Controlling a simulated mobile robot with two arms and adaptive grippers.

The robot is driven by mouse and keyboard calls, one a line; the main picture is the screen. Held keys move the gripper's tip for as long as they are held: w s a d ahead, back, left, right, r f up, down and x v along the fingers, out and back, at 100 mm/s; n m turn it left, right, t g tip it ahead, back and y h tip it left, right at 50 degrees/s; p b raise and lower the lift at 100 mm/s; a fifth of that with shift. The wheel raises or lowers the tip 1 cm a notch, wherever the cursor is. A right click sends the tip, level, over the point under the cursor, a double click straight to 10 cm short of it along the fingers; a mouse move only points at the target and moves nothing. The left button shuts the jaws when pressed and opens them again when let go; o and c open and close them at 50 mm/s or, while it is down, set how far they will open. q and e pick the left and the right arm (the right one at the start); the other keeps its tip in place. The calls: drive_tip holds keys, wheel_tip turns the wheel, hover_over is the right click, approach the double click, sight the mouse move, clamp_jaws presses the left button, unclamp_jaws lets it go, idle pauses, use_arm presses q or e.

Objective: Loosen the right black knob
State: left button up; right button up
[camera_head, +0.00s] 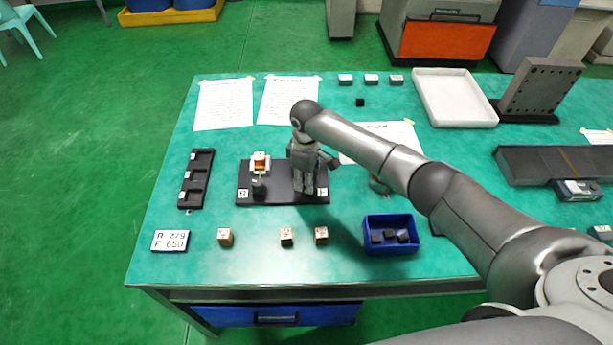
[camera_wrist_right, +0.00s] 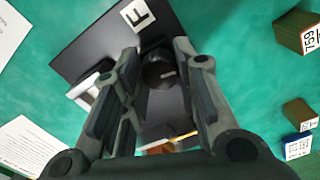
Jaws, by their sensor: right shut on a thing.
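A black fixture plate (camera_head: 282,197) lies on the green table and has a small white label near each front corner. My right gripper (camera_head: 309,194) points down over its right half and covers the right black knob in the head view. In the right wrist view the round black knob (camera_wrist_right: 157,74) sits between the fingers of the right gripper (camera_wrist_right: 160,62), which are shut on it. The left black knob (camera_head: 259,186) stands on the plate's left side, in front of a white and orange-brown part (camera_head: 261,162). My left gripper is not in view.
A blue bin (camera_head: 391,220) with black blocks and several small brown blocks (camera_head: 286,237) stand in front. A black slotted tray (camera_head: 196,178) lies left. A white tray (camera_head: 453,98) and a dark perforated plate (camera_head: 540,88) stand at back right. Papers lie behind the fixture.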

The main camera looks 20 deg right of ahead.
drive_tip(key=shift+n, duration=1.1)
drive_tip(key=o, duration=1)
drive_tip(key=shift+r, duration=0.15)
wheel_tip(320, 180, up, 12)
drive_tip(key=shift+f, duration=0.1)
